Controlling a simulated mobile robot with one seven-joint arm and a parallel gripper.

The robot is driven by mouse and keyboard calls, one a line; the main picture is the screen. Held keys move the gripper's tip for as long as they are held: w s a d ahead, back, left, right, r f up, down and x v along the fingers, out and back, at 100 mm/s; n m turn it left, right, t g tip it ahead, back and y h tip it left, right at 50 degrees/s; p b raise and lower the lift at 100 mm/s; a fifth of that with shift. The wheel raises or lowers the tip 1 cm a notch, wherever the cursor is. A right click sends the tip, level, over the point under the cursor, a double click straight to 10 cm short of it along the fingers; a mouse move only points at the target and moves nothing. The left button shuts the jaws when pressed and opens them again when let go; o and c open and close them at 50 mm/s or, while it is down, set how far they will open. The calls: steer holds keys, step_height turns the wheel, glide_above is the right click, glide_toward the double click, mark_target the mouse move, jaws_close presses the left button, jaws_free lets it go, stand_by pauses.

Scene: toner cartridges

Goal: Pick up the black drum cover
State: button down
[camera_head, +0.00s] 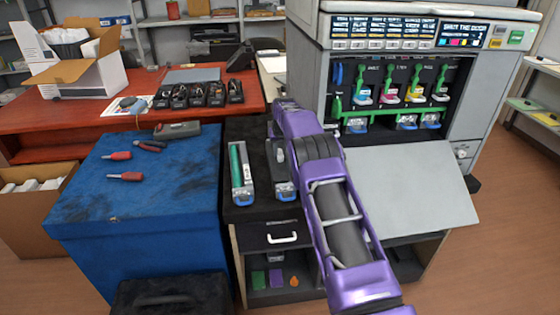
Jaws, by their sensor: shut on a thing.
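My purple arm reaches in from the lower right over a black-topped cabinet. My gripper (273,130) is at its far end, low over the cabinet top, and mostly hidden by my wrist. A dark, long unit with a blue end tab, seemingly with the black drum cover (281,155) on it, lies beside and partly under my wrist. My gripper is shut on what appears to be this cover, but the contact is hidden. A grey cartridge with a bare green drum (237,170) and a blue end tab lies to the left, apart from my gripper.
The open printer (395,110) stands at the right, its front door (415,190) folded down. A blue chest (150,215) with red-handled screwdrivers (122,176) stands at the left. Behind is a red desk (110,122) with several black cartridges (200,93) and an open carton.

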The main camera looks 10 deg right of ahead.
step_height(320, 180, up, 11)
steer(key=p, duration=0.3)
step_height(320, 180, up, 4)
steer(key=p, duration=0.4)
glide_above(280, 153)
stand_by(0.3)
